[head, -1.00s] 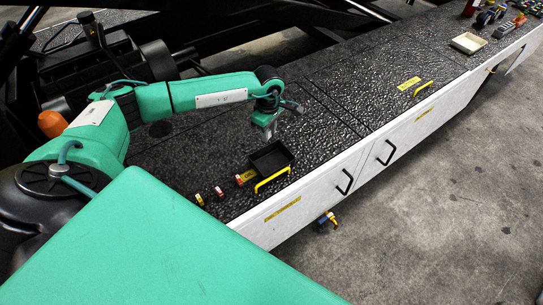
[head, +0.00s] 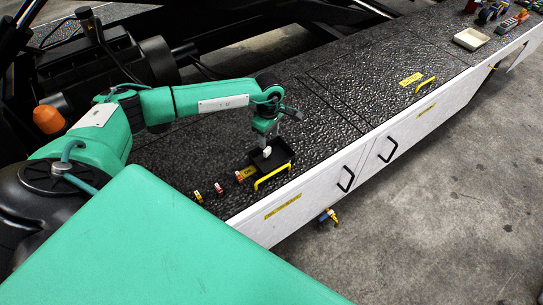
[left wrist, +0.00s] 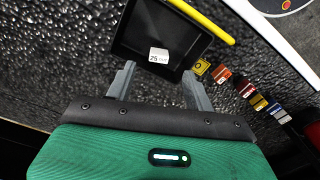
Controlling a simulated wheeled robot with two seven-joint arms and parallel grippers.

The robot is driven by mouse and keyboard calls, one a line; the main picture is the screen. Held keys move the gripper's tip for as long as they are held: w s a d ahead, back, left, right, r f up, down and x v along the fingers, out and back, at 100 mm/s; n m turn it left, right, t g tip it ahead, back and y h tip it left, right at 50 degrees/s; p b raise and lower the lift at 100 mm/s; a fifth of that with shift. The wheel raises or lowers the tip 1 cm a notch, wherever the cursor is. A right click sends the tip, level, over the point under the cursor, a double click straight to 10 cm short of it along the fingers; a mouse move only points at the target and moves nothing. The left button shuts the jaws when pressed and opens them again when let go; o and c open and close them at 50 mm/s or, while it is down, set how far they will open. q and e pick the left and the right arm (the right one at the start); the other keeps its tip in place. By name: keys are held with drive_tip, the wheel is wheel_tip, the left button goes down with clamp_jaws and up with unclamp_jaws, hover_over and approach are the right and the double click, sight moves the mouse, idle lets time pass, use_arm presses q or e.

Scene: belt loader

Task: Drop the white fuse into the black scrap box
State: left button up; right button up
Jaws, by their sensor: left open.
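The black scrap box (head: 283,152) sits on the dark bench top near its front edge. The white fuse (head: 267,152) shows inside the box outline. In the left wrist view the fuse (left wrist: 159,56), marked 25, is against the dark inside of the box (left wrist: 165,22), near its gripper-side wall. I cannot tell whether it rests on the floor of the box. My left gripper (left wrist: 159,72) is open, with its two fingers apart and the fuse just beyond the fingertips. It is above the box in the head view (head: 266,138). My right gripper is not in view.
A yellow handle (head: 272,177) runs along the bench edge beside the box. Several coloured fuses (head: 219,190) stand in a row left of it. A pale tray (head: 471,39) and loose parts lie at the far right. The bench middle is clear.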

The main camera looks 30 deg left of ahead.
use_arm(q)
wheel_tip(320, 180, up, 14)
drive_tip(key=b, duration=0.4)
drive_tip(key=shift+f, duration=0.1)
idle(0.3)
